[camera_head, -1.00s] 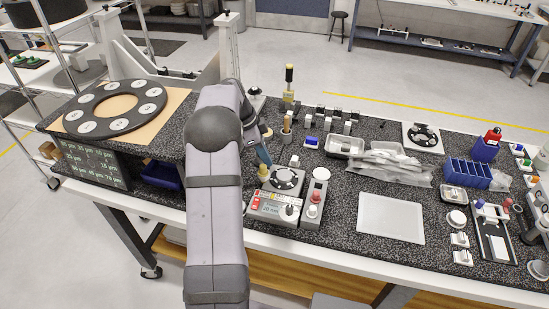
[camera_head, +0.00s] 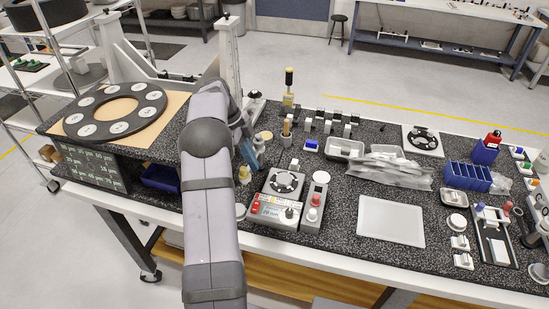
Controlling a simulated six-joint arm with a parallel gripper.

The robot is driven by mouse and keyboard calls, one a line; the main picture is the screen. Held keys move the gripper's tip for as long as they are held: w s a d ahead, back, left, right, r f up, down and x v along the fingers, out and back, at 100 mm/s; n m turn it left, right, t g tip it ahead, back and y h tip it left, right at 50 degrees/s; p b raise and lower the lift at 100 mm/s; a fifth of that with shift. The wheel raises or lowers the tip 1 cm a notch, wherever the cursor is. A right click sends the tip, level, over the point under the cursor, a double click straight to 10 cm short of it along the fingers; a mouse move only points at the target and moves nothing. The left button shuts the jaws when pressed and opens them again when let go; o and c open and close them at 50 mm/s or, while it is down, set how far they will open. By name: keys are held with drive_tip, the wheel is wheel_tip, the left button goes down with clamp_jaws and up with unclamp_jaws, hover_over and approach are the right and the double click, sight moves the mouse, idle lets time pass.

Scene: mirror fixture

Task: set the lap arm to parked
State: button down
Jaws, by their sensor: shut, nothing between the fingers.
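A small lapping machine (camera_head: 274,211) stands on the dark speckled bench right of my arm. It has a round dark plate with pale pads (camera_head: 286,182) on top and a front panel with a red switch and a dark knob. A small white block (camera_head: 295,163) shows just behind the plate. I cannot make out the lap arm clearly or tell its setting. My gripper (camera_head: 260,163), with bluish fingers, is shut and empty. It is left of and behind the plate, partly hidden by my arm, and appears apart from the machine.
A grey box with a red button (camera_head: 315,208) stands against the machine's right side. A yellow-topped bottle (camera_head: 244,174) is close to my gripper's left. A wooden-handled tool (camera_head: 286,131) stands behind. A pale flat tray (camera_head: 391,221) lies to the right. A large ring fixture (camera_head: 73,124) is at left.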

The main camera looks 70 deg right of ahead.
idle(0.3)
drive_tip(key=s+b, duration=0.1)
drive_tip(key=s, duration=0.1)
drive_tip(key=s+b, duration=0.1)
drive_tip(key=s, duration=0.1)
drive_tip(key=shift+r, duration=0.2)
drive_tip(key=v, duration=0.9)
drive_tip(key=shift+w+d+r+b, duration=0.2)
drive_tip(key=shift+r+b, duration=0.1)
drive_tip(key=shift+b, duration=0.1)
